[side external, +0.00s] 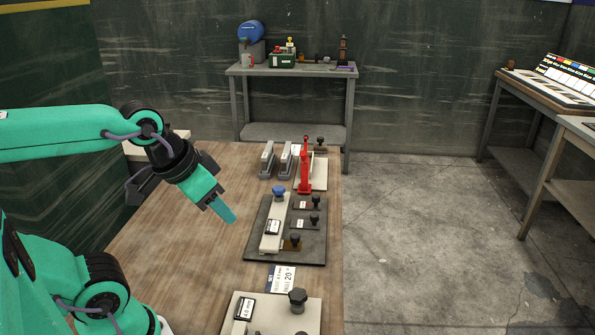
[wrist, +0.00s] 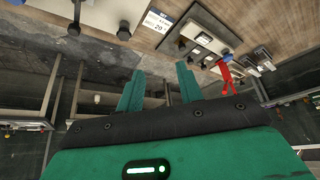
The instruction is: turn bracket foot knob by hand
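Several knobs stand on the bench, and I cannot tell for certain which is the bracket foot knob. A blue knob (side external: 278,190) tops a long pale bar on a dark plate (side external: 258,254); it also shows in the wrist view (wrist: 228,57). Black knobs (side external: 315,200) sit on small blocks along the plate's right side. A larger dark knob (side external: 298,296) stands on a pale plate (side external: 272,318) at the near edge. My gripper (side external: 228,215) hangs above the wood, left of the dark plate, touching nothing. In the wrist view its two green fingers (wrist: 160,68) are apart and empty.
A red upright lever (side external: 304,168) and grey brackets (side external: 267,160) stand behind the dark plate. A printed card (side external: 282,278) lies between the two plates. The wooden bench top (side external: 190,260) to the left is clear. A back table (side external: 292,70) holds assorted items.

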